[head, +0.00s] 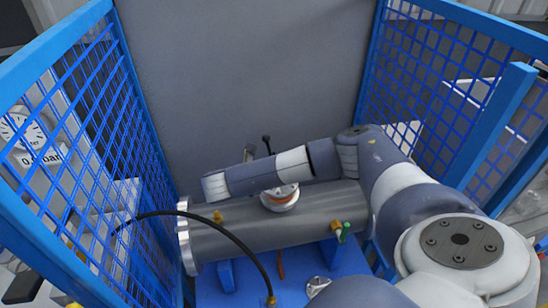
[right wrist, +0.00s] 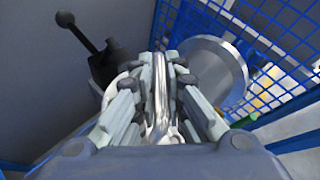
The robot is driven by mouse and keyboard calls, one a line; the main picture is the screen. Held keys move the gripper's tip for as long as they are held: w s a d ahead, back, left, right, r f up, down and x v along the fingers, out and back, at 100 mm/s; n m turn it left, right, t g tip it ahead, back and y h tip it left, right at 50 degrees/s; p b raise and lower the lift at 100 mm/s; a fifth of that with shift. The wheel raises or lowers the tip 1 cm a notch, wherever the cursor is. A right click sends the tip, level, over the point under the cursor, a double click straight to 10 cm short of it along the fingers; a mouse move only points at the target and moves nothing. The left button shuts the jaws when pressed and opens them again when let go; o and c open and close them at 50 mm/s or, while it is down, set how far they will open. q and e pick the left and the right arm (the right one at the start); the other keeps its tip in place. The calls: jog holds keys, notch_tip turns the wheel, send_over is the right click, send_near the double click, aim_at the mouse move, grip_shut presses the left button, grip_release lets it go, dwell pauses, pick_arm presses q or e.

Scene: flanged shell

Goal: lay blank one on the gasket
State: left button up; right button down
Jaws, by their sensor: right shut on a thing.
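In the head view the grey cylindrical shell (head: 300,222) lies across a blue stand. A short round flanged nozzle (head: 280,198) with a reddish-orange rim sits on top of the shell, partly behind my right arm. I cannot tell whether that rim is the gasket. In the right wrist view my right gripper (right wrist: 160,80) is shut on a shiny metal piece (right wrist: 158,105), seen narrow between the fingers. It appears to be the blank, but its full shape is hidden. The right gripper is hidden in the head view. My left gripper is out of view.
A black-handled lever (right wrist: 82,34) stands close left of the right gripper. A round metal flange face (right wrist: 212,72) is to its right. Blue mesh fences (head: 95,95) flank the shell. A black hose (head: 215,228) arches in front, and a grey wall (head: 245,70) stands behind.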

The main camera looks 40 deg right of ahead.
jog(key=shift+w+d, duration=0.1)
jog(key=shift+d, duration=0.25)
notch_tip(320, 180, down, 2)
jog(key=shift+f+b, duration=0.15)
jog(key=shift+b, duration=0.9)
jog(key=shift+f+b, duration=0.3)
jog(key=shift+f, duration=0.2)
jog(key=shift+r, duration=0.1)
jog(key=shift+f, duration=0.2)
jog(key=c, duration=1.7)
grip_release()
jog(key=shift+a, duration=0.1)
jog(key=shift+o, duration=0.2)
